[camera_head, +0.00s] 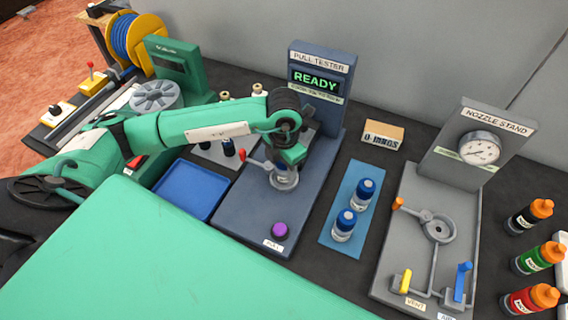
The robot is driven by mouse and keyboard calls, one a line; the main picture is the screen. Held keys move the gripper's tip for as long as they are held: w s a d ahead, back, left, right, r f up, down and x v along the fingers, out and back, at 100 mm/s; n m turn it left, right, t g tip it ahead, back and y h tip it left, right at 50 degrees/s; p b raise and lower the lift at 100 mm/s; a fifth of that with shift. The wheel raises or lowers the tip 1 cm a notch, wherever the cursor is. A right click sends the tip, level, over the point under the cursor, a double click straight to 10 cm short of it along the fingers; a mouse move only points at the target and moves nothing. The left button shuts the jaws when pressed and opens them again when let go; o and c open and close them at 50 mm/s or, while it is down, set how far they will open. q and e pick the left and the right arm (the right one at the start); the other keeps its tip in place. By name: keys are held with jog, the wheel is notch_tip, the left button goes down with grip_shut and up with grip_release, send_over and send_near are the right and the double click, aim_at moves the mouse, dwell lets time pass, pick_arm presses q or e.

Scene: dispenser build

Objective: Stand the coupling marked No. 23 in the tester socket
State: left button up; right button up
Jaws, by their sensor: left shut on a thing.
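The pull tester (322,75) stands at the centre back, and its screen reads READY. Its grey round socket (284,180) is on the blue-grey base. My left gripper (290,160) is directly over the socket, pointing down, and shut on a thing. The gripper hides most of that thing, which seems to be a coupling at the socket. I cannot read a number on it or tell whether it is fully seated. A red-knobbed lever (245,155) is just left of the gripper. My right gripper is not in view.
A purple PULL button (280,230) is at the base's front. Two blue-capped parts (345,222) stand on a blue mat (340,245) to the right, near the O-rings box (383,134). The nozzle stand (400,265) is further right. An empty blue tray (188,190) lies left.

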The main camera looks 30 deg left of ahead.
pick_arm(q)
jog(key=shift+f, duration=0.3)
jog(key=o, duration=1.1)
jog(key=shift+r, duration=0.1)
jog(key=shift+r+p, duration=2.65)
jog(key=shift+r, duration=2.85)
jog(key=shift+s+f, duration=0.1)
